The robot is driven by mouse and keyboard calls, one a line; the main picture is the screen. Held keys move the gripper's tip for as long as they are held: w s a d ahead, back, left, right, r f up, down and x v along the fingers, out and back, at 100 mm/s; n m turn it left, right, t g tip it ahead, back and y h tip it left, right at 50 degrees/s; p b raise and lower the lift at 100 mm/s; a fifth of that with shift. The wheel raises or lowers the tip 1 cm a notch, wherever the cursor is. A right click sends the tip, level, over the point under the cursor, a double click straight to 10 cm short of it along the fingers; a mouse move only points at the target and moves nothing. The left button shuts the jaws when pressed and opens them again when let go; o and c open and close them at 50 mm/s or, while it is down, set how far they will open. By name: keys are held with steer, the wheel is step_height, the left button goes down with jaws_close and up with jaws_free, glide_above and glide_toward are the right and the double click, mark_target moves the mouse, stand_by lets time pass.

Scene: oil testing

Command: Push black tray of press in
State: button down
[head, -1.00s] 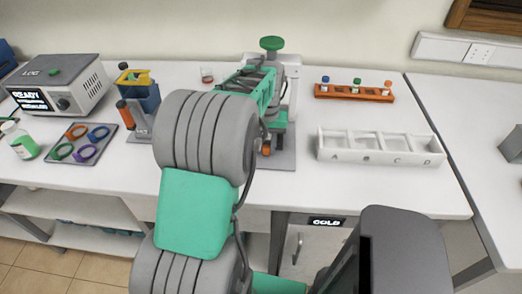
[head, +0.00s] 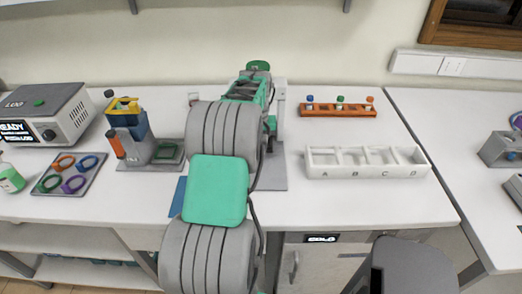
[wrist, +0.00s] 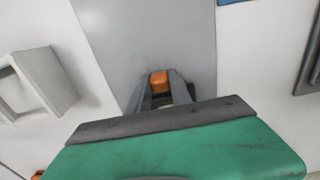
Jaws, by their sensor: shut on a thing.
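The press stands behind my arm in the head view, with a green knob (head: 258,66) on top and a grey base plate (head: 272,172). The base plate also shows in the wrist view (wrist: 150,30). My gripper (wrist: 160,88) is over the plate, its fingers shut around a small orange block (wrist: 158,78), which appears to be the tray's handle. A dark part lies just behind the block between the fingers; I cannot tell how much of it is the black tray. In the head view my arm hides the gripper and the tray.
A white rack (head: 366,173) marked A to D stands right of the press, with an orange vial rack (head: 347,111) behind it. Left are a grey device (head: 151,152), a ring tray (head: 68,173) and the LOG box (head: 45,112). A blue sheet (head: 179,197) lies beside the plate.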

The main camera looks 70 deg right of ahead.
steer(key=c, duration=1.2)
jaws_free()
steer(key=shift+o, duration=0.2)
